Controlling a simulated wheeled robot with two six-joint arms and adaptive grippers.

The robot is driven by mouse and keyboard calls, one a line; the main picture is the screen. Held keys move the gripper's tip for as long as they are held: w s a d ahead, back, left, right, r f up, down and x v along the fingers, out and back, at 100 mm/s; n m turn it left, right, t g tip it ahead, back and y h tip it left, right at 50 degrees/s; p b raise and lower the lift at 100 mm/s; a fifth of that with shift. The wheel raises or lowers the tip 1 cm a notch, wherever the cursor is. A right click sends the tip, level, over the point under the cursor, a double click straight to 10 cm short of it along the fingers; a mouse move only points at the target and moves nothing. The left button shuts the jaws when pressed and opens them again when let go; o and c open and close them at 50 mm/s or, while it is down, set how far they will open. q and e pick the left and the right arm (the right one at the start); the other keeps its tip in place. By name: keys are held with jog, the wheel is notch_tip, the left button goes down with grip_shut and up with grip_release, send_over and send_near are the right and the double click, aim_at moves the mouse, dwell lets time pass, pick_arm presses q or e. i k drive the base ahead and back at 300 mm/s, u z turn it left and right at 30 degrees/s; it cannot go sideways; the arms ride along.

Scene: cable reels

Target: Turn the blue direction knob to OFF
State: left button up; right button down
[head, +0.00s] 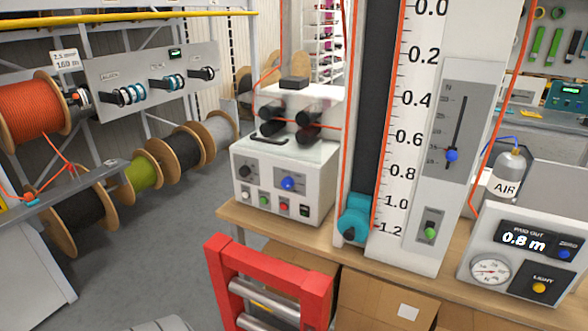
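The blue knob (288,183), likely the direction knob, is on the front panel of a white machine box (320,201) on the wooden bench. It sits on a dark square plate, right of a black knob (247,170). The markings around it are too small to read, so I cannot tell which position it points to. Neither of my grippers is in view.
Below the knob are green (264,200) and red (283,207) buttons. A tall scale panel (409,150) with a blue slider (451,155) stands close right. A red roller frame (320,288) stands in front of the bench. Cable reels (77,218) are left.

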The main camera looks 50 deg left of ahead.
aim_at(288, 182)
jog(key=z, duration=0.35)
jog(key=k, duration=0.15)
jog(key=u, duration=0.55)
jog(key=i, duration=0.15)
jog(key=u, duration=1.6)
